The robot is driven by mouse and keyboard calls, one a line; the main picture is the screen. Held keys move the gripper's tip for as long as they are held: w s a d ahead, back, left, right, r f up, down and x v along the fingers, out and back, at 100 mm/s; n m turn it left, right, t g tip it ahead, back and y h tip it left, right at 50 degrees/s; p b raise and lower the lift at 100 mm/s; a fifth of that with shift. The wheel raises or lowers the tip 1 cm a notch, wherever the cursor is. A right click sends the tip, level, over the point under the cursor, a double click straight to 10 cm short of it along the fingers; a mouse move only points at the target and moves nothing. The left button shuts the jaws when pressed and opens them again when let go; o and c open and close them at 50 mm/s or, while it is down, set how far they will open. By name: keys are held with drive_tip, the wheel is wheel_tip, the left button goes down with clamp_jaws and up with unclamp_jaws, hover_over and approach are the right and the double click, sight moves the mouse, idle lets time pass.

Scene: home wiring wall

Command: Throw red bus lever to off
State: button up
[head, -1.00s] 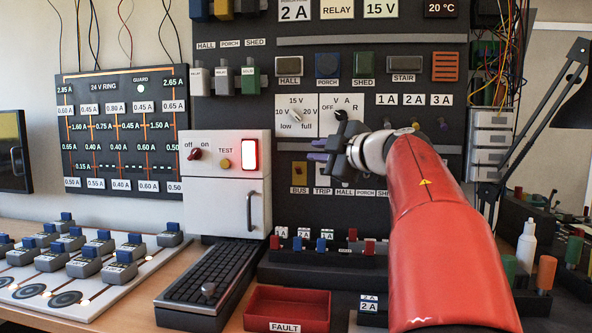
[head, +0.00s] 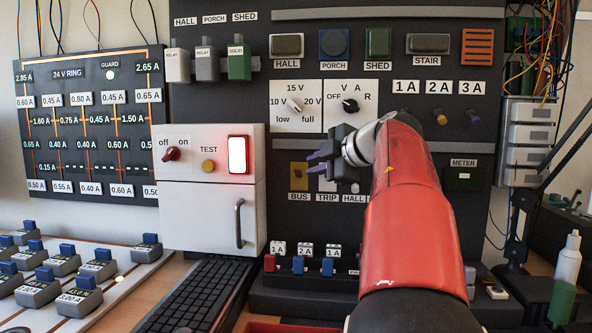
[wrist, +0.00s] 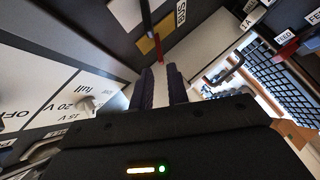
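The bus switch is a yellow plate (head: 298,182) above the BUS label on the dark wall panel. In the wrist view the yellow plate (wrist: 147,45) carries a thin dark lever with a red tip (wrist: 160,57). The lever is not clear in the head view. My gripper (head: 312,162) points left just right of the yellow plate. In the wrist view its two dark purple fingers (wrist: 162,84) stand apart with an empty gap. The red tip is just beyond the fingertips, roughly in line with the gap; I cannot tell whether they touch.
A white box (head: 208,215) with a red off/on knob (head: 171,154) and a handle stands out left of the gripper. A round selector knob (head: 350,105) is above it. Below are several small red and blue levers on a ledge and a black keyboard (head: 200,295).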

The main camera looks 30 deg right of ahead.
sight(300, 170)
drive_tip(key=x, duration=0.6)
drive_tip(key=shift+w+a+f, duration=0.15)
drive_tip(key=shift+w, duration=0.2)
clamp_jaws()
